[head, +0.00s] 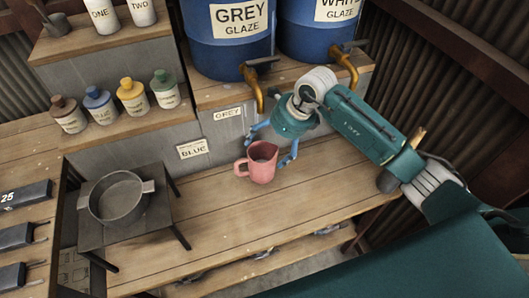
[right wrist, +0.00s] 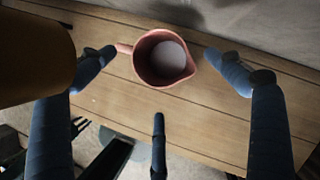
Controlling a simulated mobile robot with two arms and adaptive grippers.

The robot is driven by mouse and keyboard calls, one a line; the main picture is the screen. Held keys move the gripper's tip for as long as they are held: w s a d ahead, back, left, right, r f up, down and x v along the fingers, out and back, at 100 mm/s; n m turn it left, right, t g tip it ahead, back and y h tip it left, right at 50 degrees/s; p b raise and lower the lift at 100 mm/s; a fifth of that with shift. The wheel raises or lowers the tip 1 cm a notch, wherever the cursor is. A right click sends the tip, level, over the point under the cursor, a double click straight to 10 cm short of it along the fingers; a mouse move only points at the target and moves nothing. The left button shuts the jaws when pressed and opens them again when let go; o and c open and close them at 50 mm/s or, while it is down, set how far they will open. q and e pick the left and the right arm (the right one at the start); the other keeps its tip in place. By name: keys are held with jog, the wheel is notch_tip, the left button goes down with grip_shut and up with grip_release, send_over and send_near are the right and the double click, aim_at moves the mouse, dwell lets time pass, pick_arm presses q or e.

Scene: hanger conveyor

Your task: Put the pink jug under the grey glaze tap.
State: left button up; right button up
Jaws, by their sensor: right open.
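The pink jug (head: 262,163) stands upright on the wooden bench, its handle to the left. In the right wrist view the jug (right wrist: 163,62) shows from above, with a pale inside. My right gripper (head: 271,146) is open, with blue fingers on either side of the jug; in the wrist view gaps show between the fingers and jug. The brass grey glaze tap (head: 257,92) hangs from the blue barrel labelled GREY GLAZE (head: 226,45). The jug appears below the tap in the picture; whether it is directly beneath the spout I cannot tell. My left gripper is not in view.
The white glaze barrel (head: 318,30) and its brass tap (head: 347,68) are at the right, close to my right arm. A metal pan (head: 118,198) sits on a dark stand at left. Several small bottles (head: 132,97) line a shelf. The bench front is clear.

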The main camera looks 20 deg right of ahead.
jog(key=v, duration=0.6)
jog(key=shift+b, duration=0.4)
jog(key=shift+a+f, duration=0.1)
jog(key=shift+f, duration=0.05)
